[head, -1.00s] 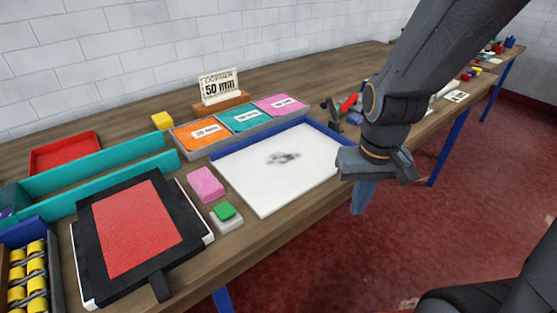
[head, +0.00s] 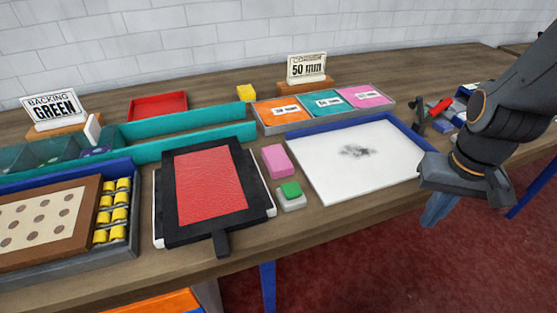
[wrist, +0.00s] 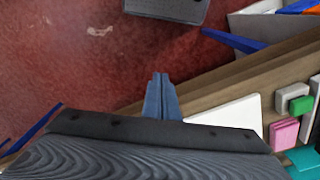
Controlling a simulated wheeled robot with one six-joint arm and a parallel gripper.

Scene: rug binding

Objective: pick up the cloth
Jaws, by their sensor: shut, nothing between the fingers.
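A pink folded pad (head: 275,161), which looks like the cloth, lies on the wooden bench between the red panel and the white board. It also shows at the right of the wrist view (wrist: 284,131). My gripper (head: 432,221) is at the right in the head view, off the front edge of the bench, pointing down. It is shut and empty, well to the right of the pink pad. In the wrist view my two blue-grey fingers (wrist: 160,80) are together over the red floor.
A green-topped block (head: 291,191) sits close in front of the pink pad. The white board (head: 350,165) with a dark smudge has a blue rim. A dark-framed red panel (head: 211,185) is left of the pad. Teal rails (head: 185,140) and a sample tray (head: 322,105) are behind.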

